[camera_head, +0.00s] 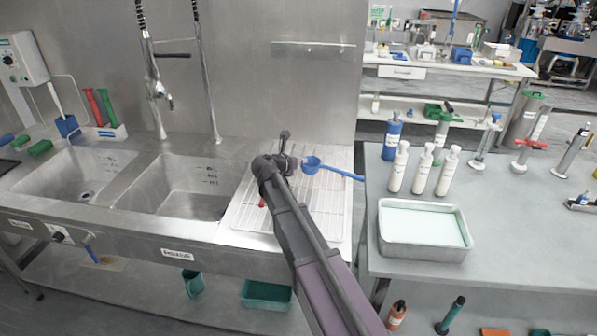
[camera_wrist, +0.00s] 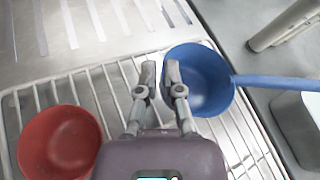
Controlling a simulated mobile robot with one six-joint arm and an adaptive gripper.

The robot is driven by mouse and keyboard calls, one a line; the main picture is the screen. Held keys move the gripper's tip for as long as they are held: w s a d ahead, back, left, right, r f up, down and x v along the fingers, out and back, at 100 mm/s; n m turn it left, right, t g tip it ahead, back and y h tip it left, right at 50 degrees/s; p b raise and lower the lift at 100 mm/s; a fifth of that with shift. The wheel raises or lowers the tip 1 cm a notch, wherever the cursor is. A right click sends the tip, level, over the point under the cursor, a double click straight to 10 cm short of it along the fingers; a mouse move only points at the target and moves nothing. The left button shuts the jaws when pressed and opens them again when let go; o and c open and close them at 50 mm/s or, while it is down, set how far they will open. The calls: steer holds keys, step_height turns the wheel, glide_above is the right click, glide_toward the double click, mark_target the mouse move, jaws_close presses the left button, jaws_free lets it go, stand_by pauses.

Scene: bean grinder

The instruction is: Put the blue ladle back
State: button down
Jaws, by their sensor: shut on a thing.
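The blue ladle (camera_head: 312,166) is at the right of the wire rack (camera_head: 238,222), its handle pointing right past the rack's edge toward the grey table. In the wrist view the ladle's bowl (camera_wrist: 208,88) faces up. My gripper (camera_wrist: 160,70) is shut on the bowl's left rim, with one finger inside the bowl and one outside. In the head view my gripper (camera_head: 290,150) is just left of the bowl. I cannot tell whether the bowl touches the rack. A red ladle bowl (camera_wrist: 58,142) lies on the rack at left, mostly hidden by my arm in the head view.
Two sink basins (camera_head: 185,185) lie left of the rack, with a tap (camera_head: 155,90) behind. Right, the grey table (camera_head: 510,230) holds white bottles (camera_head: 422,168), a blue bottle (camera_head: 392,137) and a metal tray (camera_head: 425,250) with pale contents. A steel wall stands behind the rack.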

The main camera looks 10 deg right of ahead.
mark_target(301, 178)
steer(key=shift+f+b, duration=1.9)
steer(key=shift+b, duration=0.05)
steer(key=shift+f, duration=0.15)
steer(key=c, duration=0.8)
jaws_free()
steer(key=shift+r, duration=0.25)
steer(key=p+v, duration=0.4)
steer(key=v, duration=0.6)
steer(key=shift+s+a+r, duration=0.15)
steer(key=shift+s, duration=0.05)
steer(key=shift+s+a+r, duration=0.2)
steer(key=shift+s+a, duration=0.3)
steer(key=shift+a, duration=0.05)
